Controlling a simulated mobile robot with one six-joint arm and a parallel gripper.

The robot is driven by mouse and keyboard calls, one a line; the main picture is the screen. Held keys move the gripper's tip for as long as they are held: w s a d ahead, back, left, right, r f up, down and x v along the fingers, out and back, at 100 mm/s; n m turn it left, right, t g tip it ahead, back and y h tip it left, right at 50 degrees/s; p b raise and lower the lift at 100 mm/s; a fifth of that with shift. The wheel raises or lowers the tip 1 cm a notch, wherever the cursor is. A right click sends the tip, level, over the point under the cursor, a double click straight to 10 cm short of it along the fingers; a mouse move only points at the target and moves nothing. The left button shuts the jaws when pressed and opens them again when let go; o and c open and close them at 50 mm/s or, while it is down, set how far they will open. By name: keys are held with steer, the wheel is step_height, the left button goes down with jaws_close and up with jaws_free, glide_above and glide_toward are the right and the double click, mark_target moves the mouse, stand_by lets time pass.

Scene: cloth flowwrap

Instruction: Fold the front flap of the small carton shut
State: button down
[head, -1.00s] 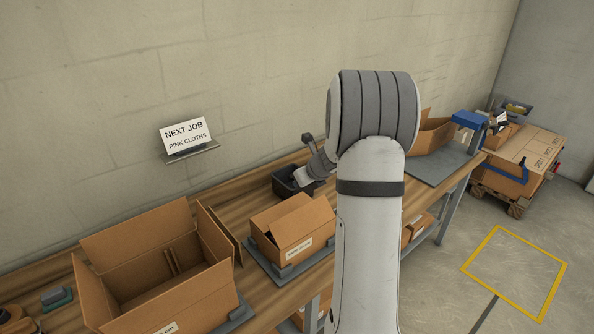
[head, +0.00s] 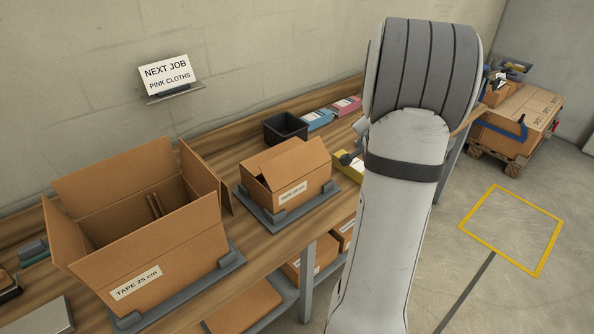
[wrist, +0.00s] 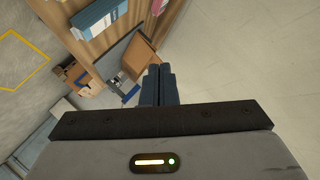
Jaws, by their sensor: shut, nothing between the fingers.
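The small carton (head: 284,184) stands in a grey holder on the bench, labelled side toward me. Its top flaps are raised or leaning, with a dark gap at the left; I cannot tell the front flap's exact angle. My gripper is hidden behind my own arm in the head view. In the wrist view my gripper (wrist: 160,84) has its dark fingers together, with nothing between them. It is apart from the small carton, which I cannot make out with certainty in the wrist view.
A large open carton (head: 165,248) stands left of the small one. Behind are a black bin (head: 286,128), blue packs (head: 317,120) and pink packs (head: 346,105). A yellow object (head: 347,168) sits right of the small carton. Floor inside the yellow outline (head: 513,230) is clear.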

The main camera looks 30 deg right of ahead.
steer(key=s+a+f+n+t+y+b, duration=0.2)
steer(key=s+a+n+t+y+b, duration=0.15)
steer(key=a+n+y, duration=0.4)
steer(key=s+a+f+n+t+y+b, duration=0.2)
steer(key=a+n+y+b, duration=0.2)
steer(key=a+n, duration=0.55)
steer(key=n, duration=0.2)
glide_above(299, 166)
steer(key=a+v, duration=0.1)
steer(key=v, duration=0.2)
steer(key=f, duration=0.1)
steer(key=w+f, duration=0.1)
steer(key=w+f+p, duration=0.1)
steer(key=shift+w+d+m, duration=0.1)
steer(key=shift+d+m, duration=0.2)
steer(key=shift+w+a+f, duration=0.1)
steer(key=shift+w+f, duration=0.15)
steer(key=shift+w, duration=0.05)
